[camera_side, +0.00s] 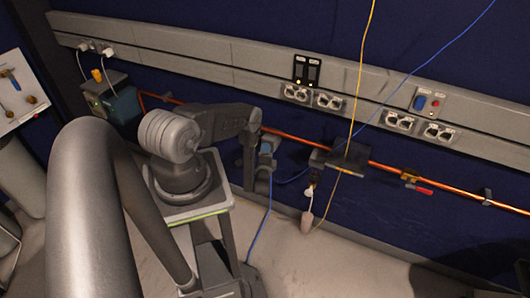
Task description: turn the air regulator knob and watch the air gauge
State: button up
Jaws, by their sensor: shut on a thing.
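My arm reaches from its pedestal toward the copper pipe on the wall. My gripper (262,164) is at the end of the wrist, just below the pipe, and is small in this view. It is shut at a small blue unit (267,146), which looks like the air regulator, with blue hose beside it. The fingers and the knob are too small and covered to see apart. I cannot make out an air gauge face or needle.
A copper pipe (297,137) runs along the blue wall, with a red-handled valve (421,189) at right. A dark box (347,157) has yellow and blue cables hanging by it. A large grey curved tube (85,220) fills the left foreground. Floor at lower right is clear.

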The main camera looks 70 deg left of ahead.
dwell(0.4)
jog(key=o, duration=0.9)
jog(key=v, duration=1.4)
jog(key=shift+w+a, duration=0.1)
jog(key=shift+w, duration=0.05)
